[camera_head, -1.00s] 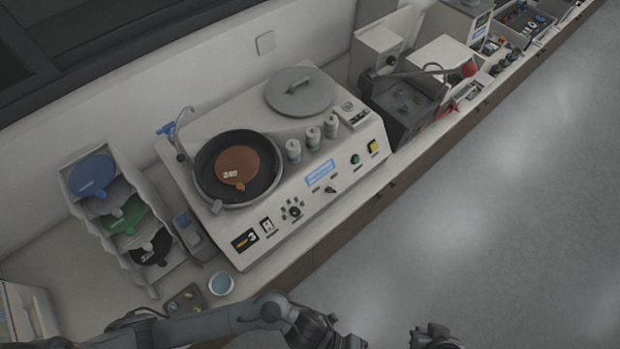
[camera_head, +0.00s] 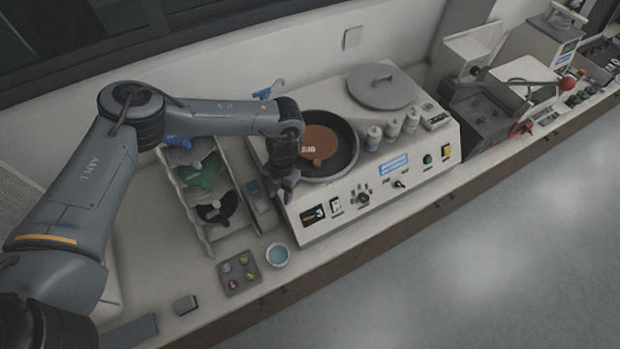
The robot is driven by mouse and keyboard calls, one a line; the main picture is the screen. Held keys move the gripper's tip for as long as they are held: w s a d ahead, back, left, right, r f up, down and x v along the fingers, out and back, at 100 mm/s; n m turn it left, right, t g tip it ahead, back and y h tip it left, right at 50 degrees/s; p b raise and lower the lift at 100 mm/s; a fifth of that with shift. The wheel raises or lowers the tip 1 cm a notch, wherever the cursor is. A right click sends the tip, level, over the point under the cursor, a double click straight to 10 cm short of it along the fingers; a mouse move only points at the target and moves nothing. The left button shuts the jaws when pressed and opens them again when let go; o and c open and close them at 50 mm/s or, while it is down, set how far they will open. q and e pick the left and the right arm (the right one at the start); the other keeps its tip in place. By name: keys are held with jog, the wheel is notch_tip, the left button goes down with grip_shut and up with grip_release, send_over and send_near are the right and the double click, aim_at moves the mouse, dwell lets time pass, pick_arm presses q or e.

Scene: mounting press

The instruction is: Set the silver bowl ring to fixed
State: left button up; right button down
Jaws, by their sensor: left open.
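The grey polishing machine (camera_head: 415,165) stands on the bench in the middle of the view. Its round dark bowl (camera_head: 346,150) has a thin silver ring (camera_head: 326,181) around its rim, and a copper-brown disc (camera_head: 319,141) lies inside. My left arm reaches in from the left, and my left gripper (camera_head: 287,187) points down at the bowl's front-left edge. The gripper is open and hides that part of the ring and any tab there. I cannot tell whether it touches the ring. My right gripper is out of view.
A rack with blue, green (camera_head: 204,172) and black discs stands left of the machine, partly behind my arm. A round lid (camera_head: 382,86) and several bottles sit on the machine.

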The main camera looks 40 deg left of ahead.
pick_arm(q)
jog(key=w+a+r+t, duration=0.2)
jog(key=w+r, duration=0.5)
jog(key=r, duration=0.2)
jog(key=f, duration=0.3)
jog(key=f+p, duration=0.1)
jog(key=f, duration=0.4)
jog(key=shift+w+d+f+p, duration=0.3)
jog(key=shift+f+p, duration=0.05)
jog(key=shift+f, duration=0.9)
jog(key=shift+c, duration=0.3)
grip_shut()
